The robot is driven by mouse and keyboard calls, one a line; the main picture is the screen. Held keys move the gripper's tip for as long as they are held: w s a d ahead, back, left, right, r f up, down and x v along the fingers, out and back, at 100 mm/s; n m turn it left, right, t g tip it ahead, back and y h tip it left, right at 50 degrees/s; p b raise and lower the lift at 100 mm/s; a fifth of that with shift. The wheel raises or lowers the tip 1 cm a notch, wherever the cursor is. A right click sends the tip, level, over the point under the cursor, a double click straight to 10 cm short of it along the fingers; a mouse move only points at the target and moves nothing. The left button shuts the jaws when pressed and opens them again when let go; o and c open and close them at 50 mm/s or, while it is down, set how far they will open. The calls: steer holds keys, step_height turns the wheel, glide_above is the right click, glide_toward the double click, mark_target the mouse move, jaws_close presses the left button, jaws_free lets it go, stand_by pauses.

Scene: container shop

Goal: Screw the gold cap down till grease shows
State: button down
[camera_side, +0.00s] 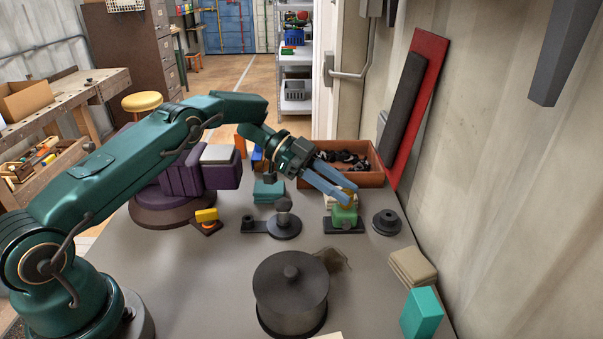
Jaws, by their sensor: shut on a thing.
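The gold cap (349,192) shows in small part between the blue fingertips of my gripper (345,194). My gripper is shut on it, reaching down from the upper left. The cap sits on top of a green body (344,216), which stands on a dark base plate (343,226) on the grey table. The fingers hide most of the cap and its joint with the green body. I cannot make out any grease at this size.
A dark round knob piece (386,222) stands just right of the green body. A grey post on a round base (284,222) stands to its left. An orange bin (368,178) with dark parts is behind. A large dark lidded pot (291,290) stands in front. Tan pads (413,267) lie front right.

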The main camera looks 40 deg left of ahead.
steer(key=c, duration=0.6)
jaws_free()
steer(key=shift+o, duration=0.2)
steer(key=shift+v, duration=2.6)
